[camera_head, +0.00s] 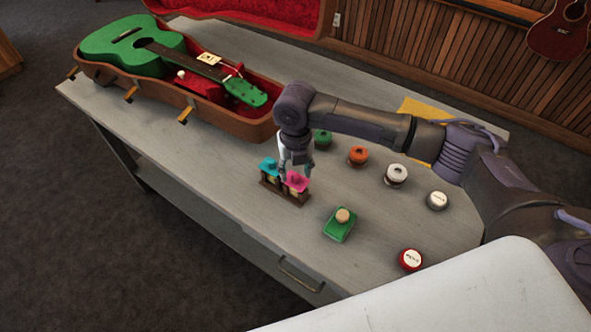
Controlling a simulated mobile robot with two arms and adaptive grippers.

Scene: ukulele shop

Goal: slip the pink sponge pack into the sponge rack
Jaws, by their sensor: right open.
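The pink sponge pack (298,181) stands in the right part of the small brown sponge rack (271,187). A blue pack (267,165) stands in the rack's left part. My right gripper (295,171) points down right above the pink pack. Its fingers are open and close around or just over the top of the pack; I cannot tell whether they touch it. The gripper hides part of the pack's back. How deep the pack sits in its slot is hard to see. My left gripper is not in view.
A green block with a tan knob (341,221) lies right of the rack. An open case (247,127) with a green ukulele (140,47) fills the table's left. A yellow cloth (420,109) lies behind my arm.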

